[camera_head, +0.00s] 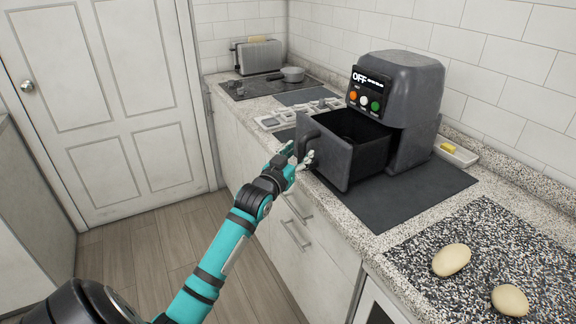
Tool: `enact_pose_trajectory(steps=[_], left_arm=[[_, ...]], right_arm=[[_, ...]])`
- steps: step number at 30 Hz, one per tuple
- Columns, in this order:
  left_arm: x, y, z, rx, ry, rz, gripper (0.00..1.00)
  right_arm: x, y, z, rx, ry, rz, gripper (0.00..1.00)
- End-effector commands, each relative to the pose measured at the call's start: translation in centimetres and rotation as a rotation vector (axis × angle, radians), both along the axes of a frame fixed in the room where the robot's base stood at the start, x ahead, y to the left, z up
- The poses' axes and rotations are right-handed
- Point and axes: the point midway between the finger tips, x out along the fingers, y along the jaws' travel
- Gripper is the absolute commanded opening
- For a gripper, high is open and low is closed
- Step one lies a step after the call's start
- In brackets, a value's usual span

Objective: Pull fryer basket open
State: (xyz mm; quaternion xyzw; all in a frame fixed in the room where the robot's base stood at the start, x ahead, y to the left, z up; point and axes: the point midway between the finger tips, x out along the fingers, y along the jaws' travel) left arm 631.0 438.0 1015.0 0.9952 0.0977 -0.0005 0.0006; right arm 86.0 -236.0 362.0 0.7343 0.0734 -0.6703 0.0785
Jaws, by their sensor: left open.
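The dark grey air fryer (408,100) stands on a dark mat on the counter, with a panel reading OFF and several coloured buttons. Its basket (337,163) is pulled well out of the body toward the front left, and its dark inside shows from above. The basket handle (310,136) is on its front face. My left gripper (299,156) is open in front of that face, close to the handle, with its fingers on either side of or just below it. Whether the fingers touch the handle I cannot tell. The right gripper is not in view.
The dark mat (420,196) lies under the fryer. Two potato-like things (452,260) lie on a speckled board at the front right. A toaster (258,56) and a pan (292,74) stand at the back. The floor at left is clear.

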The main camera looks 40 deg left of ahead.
Motion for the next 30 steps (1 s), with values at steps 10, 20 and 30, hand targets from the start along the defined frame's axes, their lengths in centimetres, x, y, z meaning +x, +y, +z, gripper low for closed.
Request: enact_pose_trajectory(steps=[10, 20, 30], left_arm=[[-6.8, -1.4, -0.2, -0.001, 0.004, -0.001, 0.47], [-8.2, -1.7, -0.1, -0.001, 0.002, -0.001, 0.47], [-8.2, -1.7, -0.1, 0.0, 0.001, -0.001, 0.47]], right_arm=[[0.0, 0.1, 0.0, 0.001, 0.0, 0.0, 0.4], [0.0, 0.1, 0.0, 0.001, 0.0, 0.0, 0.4], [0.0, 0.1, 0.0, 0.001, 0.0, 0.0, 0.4]])
